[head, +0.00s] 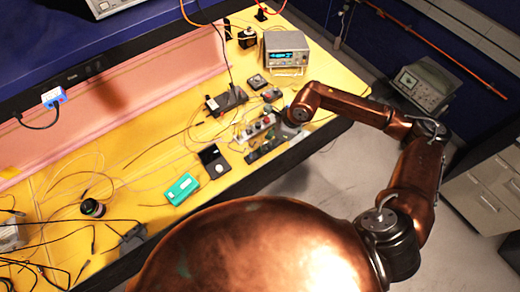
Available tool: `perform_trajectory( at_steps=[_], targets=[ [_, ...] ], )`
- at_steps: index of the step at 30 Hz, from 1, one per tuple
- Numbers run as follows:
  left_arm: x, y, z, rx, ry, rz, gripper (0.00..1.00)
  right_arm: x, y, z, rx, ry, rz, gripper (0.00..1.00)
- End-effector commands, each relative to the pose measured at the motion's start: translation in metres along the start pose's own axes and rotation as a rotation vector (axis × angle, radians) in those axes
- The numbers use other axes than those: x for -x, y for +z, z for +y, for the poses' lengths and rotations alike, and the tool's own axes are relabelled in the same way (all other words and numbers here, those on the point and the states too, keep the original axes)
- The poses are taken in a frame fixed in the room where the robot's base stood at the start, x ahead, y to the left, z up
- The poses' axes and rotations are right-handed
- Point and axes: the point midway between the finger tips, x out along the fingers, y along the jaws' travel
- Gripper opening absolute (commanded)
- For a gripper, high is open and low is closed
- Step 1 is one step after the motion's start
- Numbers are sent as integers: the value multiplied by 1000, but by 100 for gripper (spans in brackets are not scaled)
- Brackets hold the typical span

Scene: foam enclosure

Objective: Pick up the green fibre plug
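My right arm comes in from the right, and its gripper (284,128) is over the front edge of the yellow table (130,196), beside a cluster of small parts (262,134). The fingers are small and dark against the parts, so I cannot tell whether they are open or shut. Tiny green spots show in this cluster, but I cannot make out a green fibre plug for certain. A green handheld box (182,188) lies on the table left of the cluster. My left gripper is not in view.
A black handheld meter (214,161) lies between the green box and the cluster. A bench instrument with a lit display (286,54) stands behind. Thin loose cables cross the table's left half. A dark round reel (93,208) sits at the left. Open floor (318,172) lies beyond the front edge.

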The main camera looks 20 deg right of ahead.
Motion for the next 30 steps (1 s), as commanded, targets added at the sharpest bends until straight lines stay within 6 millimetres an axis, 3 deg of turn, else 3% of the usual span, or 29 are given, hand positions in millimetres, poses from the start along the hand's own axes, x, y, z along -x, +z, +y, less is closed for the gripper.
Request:
perform_trajectory(
  at_steps=[15,24,30],
  targets=[
    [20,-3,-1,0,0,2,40,-62,5,-2,-1,4,-4,33],
    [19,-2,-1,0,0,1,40,-67,4,-2,-1,4,-5,33],
    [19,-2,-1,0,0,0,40,-67,4,-2,-1,4,-5,19]
  ],
)
